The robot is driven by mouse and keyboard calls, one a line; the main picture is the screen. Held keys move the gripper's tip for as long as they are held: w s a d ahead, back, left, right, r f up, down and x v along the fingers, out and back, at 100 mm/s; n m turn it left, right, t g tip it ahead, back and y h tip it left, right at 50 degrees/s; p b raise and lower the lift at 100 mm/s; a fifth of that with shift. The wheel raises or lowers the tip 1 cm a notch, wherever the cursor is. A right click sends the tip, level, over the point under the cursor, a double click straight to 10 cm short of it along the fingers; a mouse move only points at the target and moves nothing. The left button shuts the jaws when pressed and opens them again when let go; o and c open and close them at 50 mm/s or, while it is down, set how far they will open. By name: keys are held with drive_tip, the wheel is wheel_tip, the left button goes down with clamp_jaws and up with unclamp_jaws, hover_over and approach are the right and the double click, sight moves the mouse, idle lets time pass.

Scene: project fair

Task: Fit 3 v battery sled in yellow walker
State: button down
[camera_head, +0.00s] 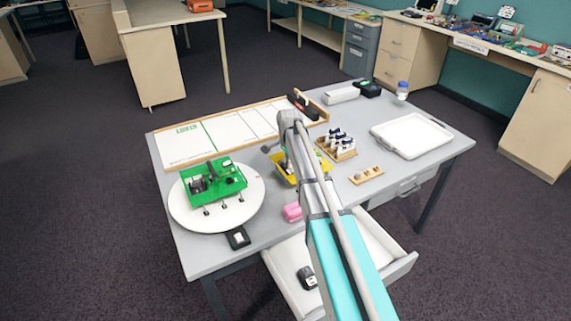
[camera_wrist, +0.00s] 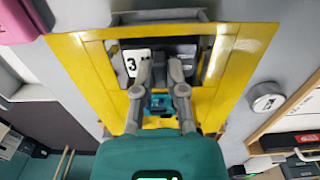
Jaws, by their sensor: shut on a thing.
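The yellow walker (camera_wrist: 88,75) fills much of the wrist view, with an open bay in its middle. In the head view the yellow walker (camera_head: 321,166) stands on the grey table, largely hidden behind my arm. My gripper (camera_wrist: 161,68) is at the bay, its fingers shut on the battery sled (camera_wrist: 136,63), a dark piece with a white face marked 3. The sled appears within the bay's outline; how deep it sits, and whether it touches the walls, I cannot tell. In the head view my arm hides the fingertips and the sled.
A green walker (camera_head: 228,170) stands on a white turntable (camera_head: 249,208) at left. A pink block (camera_head: 292,212) lies near the front edge, above an open drawer (camera_head: 398,266). A wooden rack (camera_head: 347,156) of small parts and an empty white tray (camera_head: 412,133) are at right.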

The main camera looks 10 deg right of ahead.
drive_tip(key=c, duration=0.6)
unclamp_jaws()
drive_tip(key=shift+r, duration=0.15)
drive_tip(key=shift+w+r+p, duration=0.15)
drive_tip(key=shift+r+p, duration=0.75)
drive_tip(key=shift+p, duration=0.15)
drive_tip(key=shift+r+p, duration=2.7)
drive_tip(key=shift+p, duration=0.05)
drive_tip(key=shift+s+a+r+n+p, duration=0.25)
drive_tip(key=shift+s+n, duration=2.15)
drive_tip(key=shift+s, duration=2.5)
drive_tip(key=shift+s+a+r+n+p, duration=0.1)
drive_tip(key=shift+s+r+n+p, duration=0.15)
drive_tip(key=shift+s+n, duration=3.4)
drive_tip(key=shift+s+a+r+n+p, duration=0.25)
drive_tip(key=shift+s+n, duration=0.9)
drive_tip(key=shift+s, duration=5)
